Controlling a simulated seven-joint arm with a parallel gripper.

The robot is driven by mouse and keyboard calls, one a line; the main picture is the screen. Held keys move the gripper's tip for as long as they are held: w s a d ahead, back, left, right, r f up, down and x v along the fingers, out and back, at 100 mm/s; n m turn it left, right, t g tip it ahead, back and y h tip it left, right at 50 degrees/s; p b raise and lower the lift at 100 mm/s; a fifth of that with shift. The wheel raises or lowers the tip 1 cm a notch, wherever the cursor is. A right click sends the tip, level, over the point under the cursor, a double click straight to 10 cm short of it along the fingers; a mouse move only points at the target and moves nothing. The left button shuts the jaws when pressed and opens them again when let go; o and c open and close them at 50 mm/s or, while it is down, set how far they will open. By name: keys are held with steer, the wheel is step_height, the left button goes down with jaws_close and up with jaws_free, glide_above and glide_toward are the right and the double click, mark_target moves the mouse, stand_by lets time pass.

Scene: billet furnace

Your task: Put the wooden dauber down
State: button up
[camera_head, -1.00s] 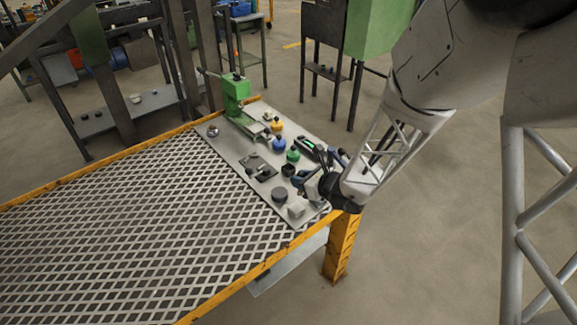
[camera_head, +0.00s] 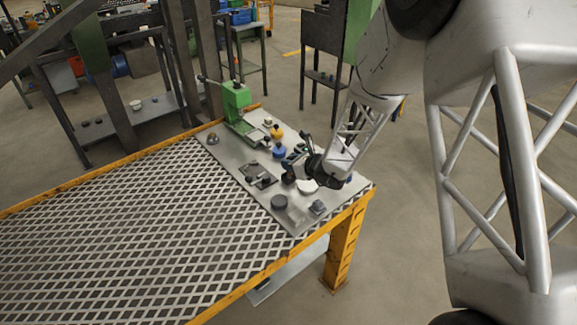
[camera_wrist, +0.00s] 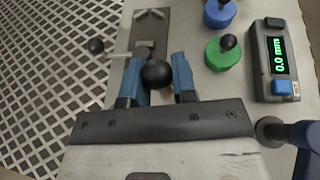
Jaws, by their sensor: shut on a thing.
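My gripper (camera_head: 297,160) is low over the grey plate at the end of the bench. In the wrist view its two blue fingers (camera_wrist: 158,78) stand on either side of a round black knob (camera_wrist: 156,73) and are shut on this piece. A small patch of brownish material shows under the knob, so I take the piece for the wooden dauber. The rest of it is hidden by the knob and the gripper's housing. I cannot tell whether its foot touches the plate.
Close by are a green round piece (camera_wrist: 226,52), a blue one (camera_wrist: 217,13), a gauge (camera_wrist: 275,60) reading 0.0 mm, and a dark slide fixture (camera_wrist: 149,32) with a ball lever. A green press (camera_head: 235,99) stands behind.

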steer(key=shift+w+a+f, duration=0.1)
steer(key=shift+w+a, duration=0.15)
steer(key=shift+w, duration=0.45)
steer(key=shift+w+a, duration=0.25)
steer(key=shift+w, duration=0.45)
steer(key=shift+f, duration=0.15)
steer(key=shift+f, duration=1.6)
steer(key=shift+f, duration=0.1)
steer(key=o, duration=0.9)
